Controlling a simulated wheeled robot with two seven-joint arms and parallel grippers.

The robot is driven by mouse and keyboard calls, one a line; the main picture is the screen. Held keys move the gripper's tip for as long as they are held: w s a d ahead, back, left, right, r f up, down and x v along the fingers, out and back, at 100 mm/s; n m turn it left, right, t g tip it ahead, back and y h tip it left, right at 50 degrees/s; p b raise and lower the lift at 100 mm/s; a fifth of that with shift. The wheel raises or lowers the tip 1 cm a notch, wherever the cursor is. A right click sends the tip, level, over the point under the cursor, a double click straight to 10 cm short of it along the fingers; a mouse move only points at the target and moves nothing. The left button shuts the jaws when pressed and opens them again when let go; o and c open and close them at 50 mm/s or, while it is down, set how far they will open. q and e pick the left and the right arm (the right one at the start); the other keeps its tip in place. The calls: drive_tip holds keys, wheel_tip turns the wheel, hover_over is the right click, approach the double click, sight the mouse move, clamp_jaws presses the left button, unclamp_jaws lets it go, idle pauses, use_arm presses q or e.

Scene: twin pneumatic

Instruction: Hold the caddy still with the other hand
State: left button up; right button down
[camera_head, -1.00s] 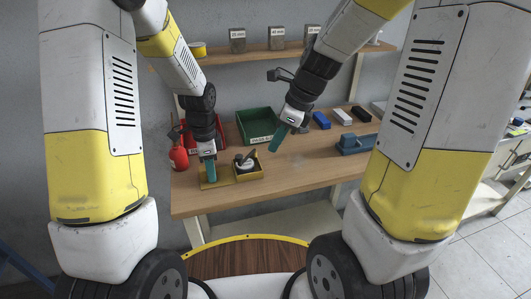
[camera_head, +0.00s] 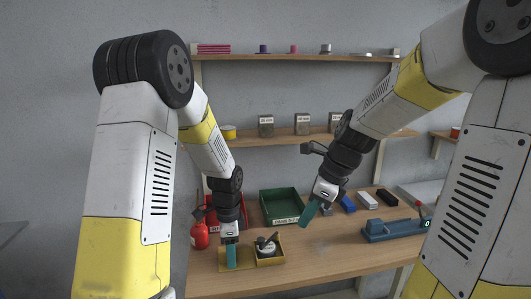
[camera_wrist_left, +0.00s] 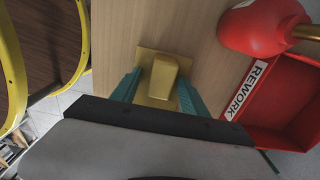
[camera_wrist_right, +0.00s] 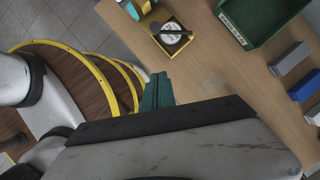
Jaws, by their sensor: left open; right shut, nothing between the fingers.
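The yellow caddy stands on the wooden table. Its open box (camera_head: 268,261) holds a round white item and a dark tool, and shows also in the right wrist view (camera_wrist_right: 181,50). To the left of the box is a flat base with a raised yellow block (camera_wrist_left: 163,79). My left gripper (camera_head: 231,262) points down over this block. In the left wrist view its teal fingers (camera_wrist_left: 158,88) are apart, one on each side of the block; I cannot tell whether they touch it. My right gripper (camera_head: 308,214) is shut and empty, above the table to the right of the caddy.
A red bin (camera_wrist_left: 283,105) marked REWORK and a red bottle (camera_head: 199,236) stand behind the left gripper. A green bin (camera_head: 281,204) stands at the back. Blue, white and black blocks and a blue device (camera_head: 393,230) are on the right. The table's front right is clear.

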use_arm(q)
drive_tip(key=shift+r, duration=0.15)
wheel_tip(320, 180, up, 12)
drive_tip(key=s+a+r+n+t+h, duration=0.1)
drive_tip(key=s+a+r+n+t, duration=0.1)
drive_tip(key=s+r+n, duration=0.4)
drive_tip(key=s+a+r+n+t+h, duration=0.1)
drive_tip(key=s+a+r+n+t, duration=0.1)
drive_tip(key=s+r+n+t, duration=0.2)
drive_tip(key=shift+s+r+n, duration=1.7)
drive_tip(key=shift+s+n, duration=0.9)
drive_tip(key=shift+s, duration=1.4)
use_arm(e)
drive_tip(key=s+d+r+n+t+h, duration=0.1)
drive_tip(key=s+r+n, duration=0.3)
drive_tip(key=n, duration=0.7)
drive_tip(key=s+d+r+n+t+h, duration=0.1)
drive_tip(key=s+d+r+n+t, duration=0.2)
drive_tip(key=s+r+n, duration=0.2)
drive_tip(key=shift+s+n+t, duration=0.4)
drive_tip(key=shift+s+n, duration=1.25)
drive_tip(key=shift+n, duration=1.65)
